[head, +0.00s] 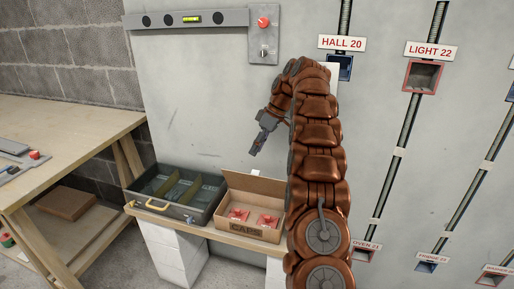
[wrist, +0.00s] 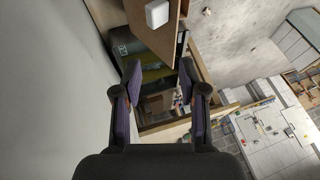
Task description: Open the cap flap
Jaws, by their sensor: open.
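The cardboard box (head: 246,230), its front lettered CAPS in part, stands on a wooden shelf below my gripper. Its back flap (head: 262,184) stands up behind the open top, with a white tab (head: 256,173) at its upper edge. Red caps (head: 238,214) show inside. In the wrist view, a brown panel that looks like the flap (wrist: 150,30) lies at the top, with a white block (wrist: 157,13) on it. My gripper (head: 256,149) is open and empty, above the box and apart from it; its fingers also show in the wrist view (wrist: 160,72). My arm hides the box's right end.
A grey toolbox (head: 144,205) with compartments and a yellow handle stands left of the box. A wooden workbench (head: 60,118) is at the far left. The wall behind carries labelled socket boxes, conduits, and a grey bar with a level (head: 210,19). Air around the gripper is clear.

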